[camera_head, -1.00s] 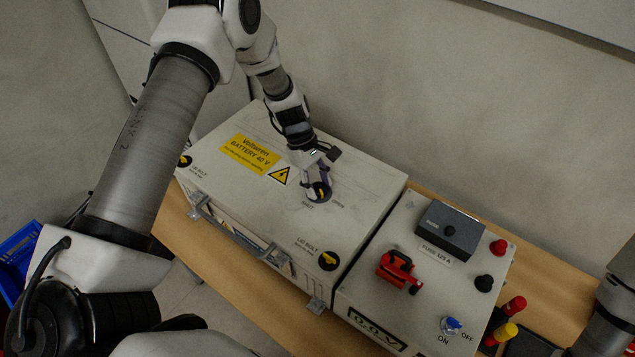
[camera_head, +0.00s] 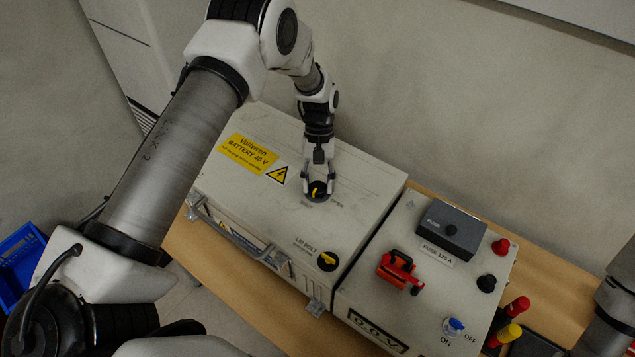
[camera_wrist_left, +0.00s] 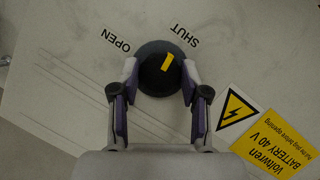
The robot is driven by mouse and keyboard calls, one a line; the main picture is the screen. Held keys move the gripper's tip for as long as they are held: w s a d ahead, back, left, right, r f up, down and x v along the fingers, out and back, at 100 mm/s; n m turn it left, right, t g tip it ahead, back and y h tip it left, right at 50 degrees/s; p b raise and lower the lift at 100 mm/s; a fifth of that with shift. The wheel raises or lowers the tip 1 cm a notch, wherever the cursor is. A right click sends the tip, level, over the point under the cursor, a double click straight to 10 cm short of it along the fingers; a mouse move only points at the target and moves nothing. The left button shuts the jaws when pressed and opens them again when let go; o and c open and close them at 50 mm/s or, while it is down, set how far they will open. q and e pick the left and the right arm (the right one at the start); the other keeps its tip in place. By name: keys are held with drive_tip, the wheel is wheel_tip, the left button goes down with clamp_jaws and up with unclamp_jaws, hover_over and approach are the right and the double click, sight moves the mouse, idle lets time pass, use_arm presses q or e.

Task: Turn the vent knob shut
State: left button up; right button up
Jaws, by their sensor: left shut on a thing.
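The vent knob (camera_head: 319,196) is a round black knob with a yellow mark, on the lid of the white battery box. In the left wrist view the knob (camera_wrist_left: 152,78) sits between the two fingers of my left gripper (camera_wrist_left: 158,82), which is shut on it. The yellow mark points up and right, toward the printed word SHUT (camera_wrist_left: 185,36); the word OPEN (camera_wrist_left: 116,40) is at the left. In the head view my left gripper (camera_head: 318,184) comes down on the knob from above. My right gripper is out of view.
A lid bolt knob (camera_head: 327,261) is at the box's front right corner. To the right, a panel (camera_head: 408,235) bears a fuse block (camera_head: 451,230), a red clamp-like part (camera_head: 399,270) and a blue switch (camera_head: 453,326). A blue crate (camera_head: 18,262) is at far left.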

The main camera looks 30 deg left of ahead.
use_arm(q)
drive_tip(key=shift+s+f+m, duration=0.1)
drive_tip(key=shift+f+m, duration=0.05)
drive_tip(key=shift+m, duration=0.45)
drive_tip(key=o, duration=1.1)
drive_tip(key=shift+o, duration=0.2)
drive_tip(key=v, duration=1.2)
drive_tip(key=shift+w+d, duration=0.2)
drive_tip(key=shift+w, duration=0.05)
